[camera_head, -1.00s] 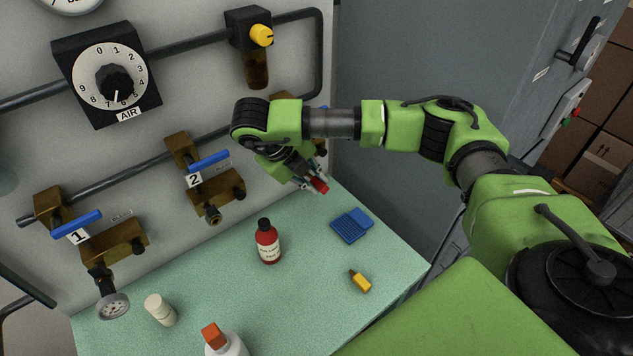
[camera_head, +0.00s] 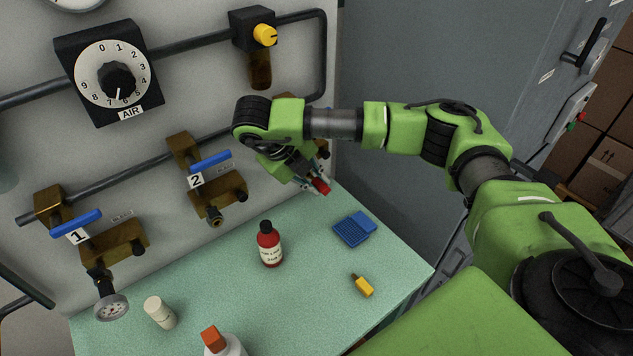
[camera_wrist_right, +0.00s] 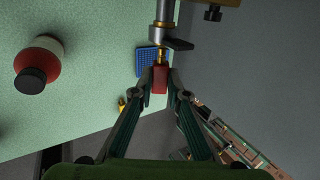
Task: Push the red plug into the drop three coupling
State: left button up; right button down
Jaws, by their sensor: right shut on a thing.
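My right gripper (camera_head: 311,184) is shut on the red plug (camera_head: 321,187) in front of the panel, above the bench's back right part. In the right wrist view, the gripper (camera_wrist_right: 159,90) has a finger on each side of the red plug (camera_wrist_right: 159,82). The plug's brass nose points at a silver coupling (camera_wrist_right: 165,38) with a dark lever. Nose and coupling line up and look close or touching; I cannot tell how deep the nose sits. In the head view my arm hides most of drop three; a brass part (camera_head: 322,149) shows. My left gripper is not in view.
On the green bench (camera_head: 210,270) stand a red bottle (camera_head: 270,246), a white cylinder (camera_head: 159,312) and an orange-capped bottle (camera_head: 221,342). A blue tray (camera_head: 354,229) and a yellow piece (camera_head: 362,285) lie at right. A grey cabinet (camera_head: 420,210) stands beside the panel.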

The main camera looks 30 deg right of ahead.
jog(key=shift+b, duration=0.35)
dwell(0.5)
jog(key=shift+w+a+b, duration=0.1)
jog(key=shift+w+b, duration=0.6)
jog(key=shift+w, duration=0.5)
dwell(0.4)
jog(key=shift+w+r, duration=0.15)
dwell(0.5)
jog(key=shift+b, duration=0.45)
dwell(0.5)
jog(key=c, duration=1.9)
grip_release()
